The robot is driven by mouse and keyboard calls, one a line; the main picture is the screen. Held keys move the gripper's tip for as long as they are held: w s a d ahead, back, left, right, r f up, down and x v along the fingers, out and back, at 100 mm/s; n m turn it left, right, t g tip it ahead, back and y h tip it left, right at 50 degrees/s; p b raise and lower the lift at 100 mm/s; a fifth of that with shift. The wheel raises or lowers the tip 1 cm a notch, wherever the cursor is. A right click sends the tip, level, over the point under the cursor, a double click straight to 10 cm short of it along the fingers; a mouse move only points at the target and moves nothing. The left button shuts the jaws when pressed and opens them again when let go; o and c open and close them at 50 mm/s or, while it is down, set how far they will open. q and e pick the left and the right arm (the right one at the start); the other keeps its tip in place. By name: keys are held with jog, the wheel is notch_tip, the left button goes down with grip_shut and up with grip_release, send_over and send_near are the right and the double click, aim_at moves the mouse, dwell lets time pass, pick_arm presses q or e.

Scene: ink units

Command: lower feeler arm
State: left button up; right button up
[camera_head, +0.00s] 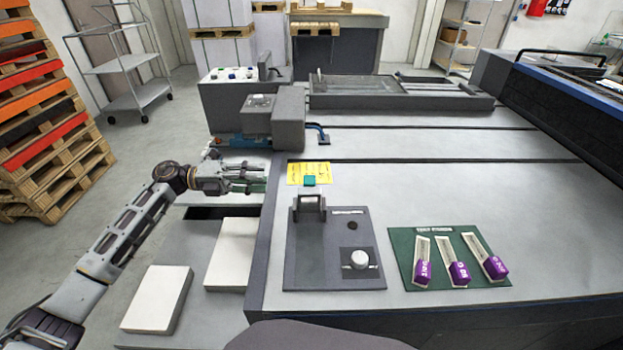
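My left gripper (262,178) reaches in from the left, just left of the machine bed's edge and the yellow label (309,173). Its fingers look apart, with nothing seen between them. A raised grey hinged piece (310,206) stands at the back of a dark panel (330,262), with a small teal block (310,181) behind it. It may be the feeler arm, but no readable label confirms this. The gripper is left of this piece and apart from it. The panel also bears a round pale knob (360,259). My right gripper is not in view.
A green board (436,278) with several purple-ended tools lies right of the panel. A grey box unit (288,118) stands behind the gripper. Two white stacks (158,299) (233,254) lie at the lower left. The bed's right middle (450,190) is clear.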

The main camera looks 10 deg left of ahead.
aim_at(309, 176)
pick_arm(q)
jog(key=shift+w+d, duration=0.45)
jog(key=shift+d, duration=1.8)
jog(key=shift+w+d, duration=0.5)
jog(key=shift+d, duration=1.8)
jog(key=shift+w+d, duration=0.45)
jog(key=shift+d, duration=1.8)
grip_shut()
